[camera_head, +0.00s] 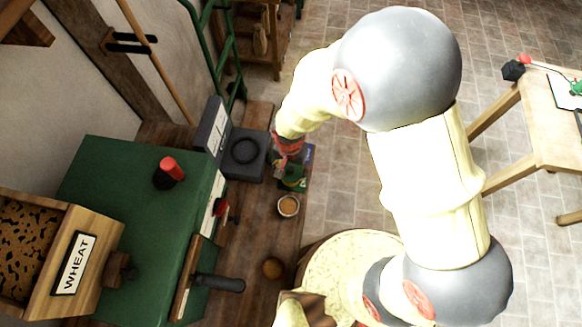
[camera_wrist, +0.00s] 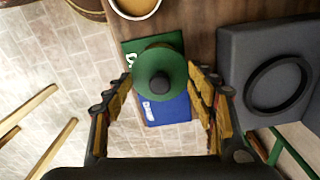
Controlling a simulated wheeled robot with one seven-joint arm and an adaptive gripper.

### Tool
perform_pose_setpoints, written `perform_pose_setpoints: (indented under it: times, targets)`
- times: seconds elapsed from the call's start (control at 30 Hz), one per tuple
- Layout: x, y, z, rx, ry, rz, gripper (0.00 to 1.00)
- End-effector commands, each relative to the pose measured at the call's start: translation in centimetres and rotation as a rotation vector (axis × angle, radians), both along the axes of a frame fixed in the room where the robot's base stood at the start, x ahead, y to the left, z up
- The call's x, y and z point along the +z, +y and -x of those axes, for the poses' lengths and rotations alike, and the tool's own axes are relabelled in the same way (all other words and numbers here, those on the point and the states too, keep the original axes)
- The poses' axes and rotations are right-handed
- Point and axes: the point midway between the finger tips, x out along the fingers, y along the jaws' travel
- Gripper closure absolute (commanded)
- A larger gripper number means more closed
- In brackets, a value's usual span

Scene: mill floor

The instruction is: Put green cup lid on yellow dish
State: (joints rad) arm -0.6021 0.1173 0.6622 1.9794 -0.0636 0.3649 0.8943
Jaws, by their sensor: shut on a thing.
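The green lid (camera_wrist: 172,61) is round with a black knob. In the wrist view it sits between the fingertips of my gripper (camera_wrist: 160,76), which is shut on it. Beneath it show a green flat item (camera_wrist: 131,48) and a blue one (camera_wrist: 168,112). In the head view my gripper (camera_head: 289,150) is over the bench's right edge, and the lid is hard to tell from the green item there. I cannot clearly pick out a yellow dish. A small pale-rimmed bowl, tan inside (camera_head: 288,206), stands nearby; it also shows in the wrist view (camera_wrist: 137,6).
A dark scale-like box with a black ring (camera_head: 244,150) stands left of my gripper. A green machine (camera_head: 130,205) fills the left. A round pale-topped container (camera_head: 335,255) stands beside the bench.

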Motion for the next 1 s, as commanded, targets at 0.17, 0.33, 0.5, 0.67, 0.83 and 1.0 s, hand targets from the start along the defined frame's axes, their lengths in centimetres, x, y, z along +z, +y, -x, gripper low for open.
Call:
perform_pose_setpoints:
  times: [0.17,0.33,0.5,0.67,0.83,1.0]
  targets:
    - [-0.65,-0.02,0.02,0.0,0.0,0.001,0.73]
    - [-1.11,-0.02,0.02,0.0,0.001,0.001,0.73]
    - [-1.1,-0.02,0.02,0.0,0.0,0.0,0.41]
    - [-1.08,-0.02,0.02,0.0,0.0,0.0,0.32]
    - [-1.08,-0.02,0.02,0.0,0.0,0.0,0.25]
    - [-1.09,-0.02,0.02,0.0,0.0,0.0,0.25]
